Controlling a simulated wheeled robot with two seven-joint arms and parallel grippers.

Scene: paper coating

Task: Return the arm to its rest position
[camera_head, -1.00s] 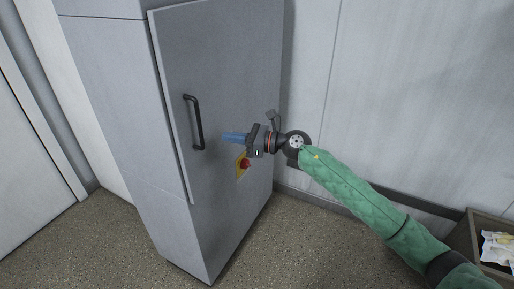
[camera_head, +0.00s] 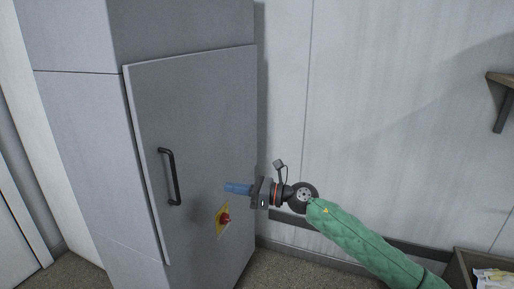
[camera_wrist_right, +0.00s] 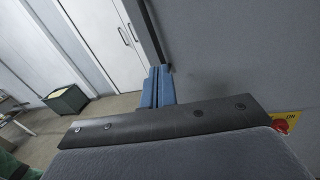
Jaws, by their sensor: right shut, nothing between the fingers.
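My right gripper (camera_head: 238,188) has blue fingers and sits at the end of my green-sleeved right arm, which comes in from the lower right. It is in front of the grey cabinet door, to the right of the black handle (camera_head: 171,178) and just above the red knob on its yellow plate (camera_head: 223,220). The fingers are shut with nothing between them. In the right wrist view the blue fingers (camera_wrist_right: 157,88) are close together, and the knob (camera_wrist_right: 283,126) shows at the right edge. My left gripper is out of view.
The tall grey cabinet (camera_head: 190,70) has its door (camera_head: 150,110) shut or nearly so. A wooden crate (camera_head: 462,268) with papers stands at the lower right, and a shelf (camera_head: 500,80) is on the wall. A dark green box (camera_wrist_right: 66,100) shows in the wrist view.

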